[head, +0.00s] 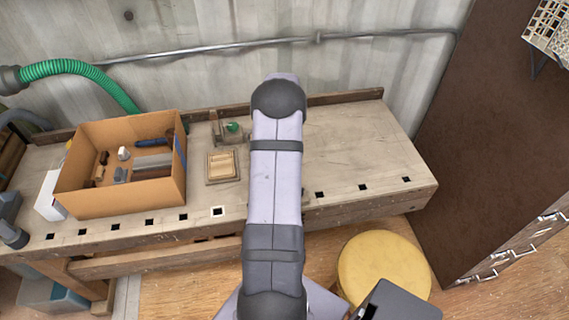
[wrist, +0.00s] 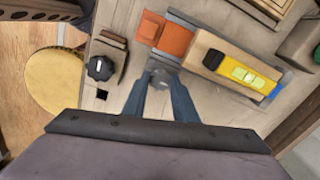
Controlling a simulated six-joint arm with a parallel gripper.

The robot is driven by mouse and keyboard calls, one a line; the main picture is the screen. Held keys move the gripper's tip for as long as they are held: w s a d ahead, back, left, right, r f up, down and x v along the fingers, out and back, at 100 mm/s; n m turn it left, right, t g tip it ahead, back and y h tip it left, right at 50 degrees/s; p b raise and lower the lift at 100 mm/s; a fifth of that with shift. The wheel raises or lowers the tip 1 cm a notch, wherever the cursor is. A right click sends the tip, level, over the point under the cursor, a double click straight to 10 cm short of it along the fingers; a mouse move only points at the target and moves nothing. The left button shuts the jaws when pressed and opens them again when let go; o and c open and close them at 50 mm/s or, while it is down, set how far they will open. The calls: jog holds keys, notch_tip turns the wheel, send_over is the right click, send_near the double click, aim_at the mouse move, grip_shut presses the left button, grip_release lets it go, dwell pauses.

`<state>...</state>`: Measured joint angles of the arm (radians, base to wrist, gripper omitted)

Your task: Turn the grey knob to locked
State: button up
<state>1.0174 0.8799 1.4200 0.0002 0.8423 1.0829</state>
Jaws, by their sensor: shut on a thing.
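In the wrist view, my gripper (wrist: 160,86) points down at the workbench, with its two blue-grey fingers closed in on a small grey knob (wrist: 160,77). The fingertips touch it from both sides and cover part of it. The knob's pointer direction and any locked marking cannot be made out. In the head view my own arm hides the knob and the gripper.
A black knob with a white mark (wrist: 100,67) sits on a wooden block left of my fingers. An orange block (wrist: 174,38) and a yellow level (wrist: 243,72) lie close by. A cardboard box (head: 125,195) stands on the workbench (head: 350,150); its right end is clear.

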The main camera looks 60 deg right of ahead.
jog(key=shift+d+r, duration=0.1)
dwell(0.3)
jog(key=o, duration=1)
jog(key=shift+o, duration=0.2)
jog(key=shift+r+b, duration=1)
jog(key=shift+r, duration=2.65)
